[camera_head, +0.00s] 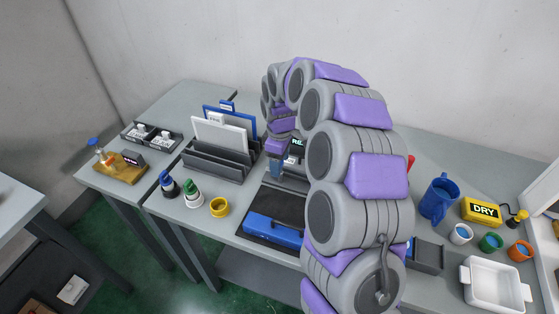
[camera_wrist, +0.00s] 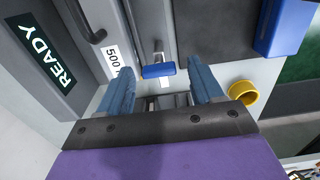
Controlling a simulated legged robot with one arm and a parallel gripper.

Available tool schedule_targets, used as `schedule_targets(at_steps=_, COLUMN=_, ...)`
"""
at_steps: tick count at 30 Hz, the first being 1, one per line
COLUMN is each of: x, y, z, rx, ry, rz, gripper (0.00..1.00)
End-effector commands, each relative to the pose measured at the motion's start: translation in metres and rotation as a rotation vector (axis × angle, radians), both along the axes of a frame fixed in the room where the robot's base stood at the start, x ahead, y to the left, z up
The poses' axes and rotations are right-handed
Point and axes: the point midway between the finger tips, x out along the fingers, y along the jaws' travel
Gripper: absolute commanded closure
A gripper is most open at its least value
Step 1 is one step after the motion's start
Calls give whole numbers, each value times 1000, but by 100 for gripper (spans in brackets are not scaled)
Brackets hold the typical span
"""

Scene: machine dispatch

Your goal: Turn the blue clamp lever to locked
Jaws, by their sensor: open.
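My gripper (camera_wrist: 162,80) is open, with one blue finger on each side of the handle. The fingers look apart from it, but the exact depth is hard to tell. In the head view my gripper (camera_head: 276,168) is over the machine, and my arm hides the lever and much of the machine there.
A READY display (camera_wrist: 52,58) is beside the lever. A blue bar (camera_head: 272,229) lies along the machine's front edge. A yellow ring (camera_head: 219,207), bottles (camera_head: 193,192) and a grey rack (camera_head: 215,162) stand left. A blue mug (camera_head: 438,198) and white tray (camera_head: 492,285) are right.

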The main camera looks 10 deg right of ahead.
Motion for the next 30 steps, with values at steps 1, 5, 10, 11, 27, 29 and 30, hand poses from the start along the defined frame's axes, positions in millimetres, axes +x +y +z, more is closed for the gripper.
schedule_targets(at_steps=1, x=0, y=0, z=0, rx=0, ry=0, rz=0, gripper=34)
schedule_targets(at_steps=5, x=0, y=0, z=0, rx=0, ry=0, rz=0, gripper=42)
schedule_targets(at_steps=10, x=0, y=0, z=0, rx=-1, ry=-1, rz=0, gripper=58)
schedule_targets(at_steps=11, x=0, y=0, z=0, rx=-1, ry=1, rz=0, gripper=61)
schedule_targets(at_steps=27, x=1, y=1, z=1, rx=0, ry=-1, rz=-19, gripper=90)
schedule_targets(at_steps=29, x=1, y=0, z=1, rx=-1, ry=-1, rz=-36, gripper=90)
schedule_targets(at_steps=30, x=1, y=0, z=2, rx=-1, ry=0, rz=-50, gripper=90)
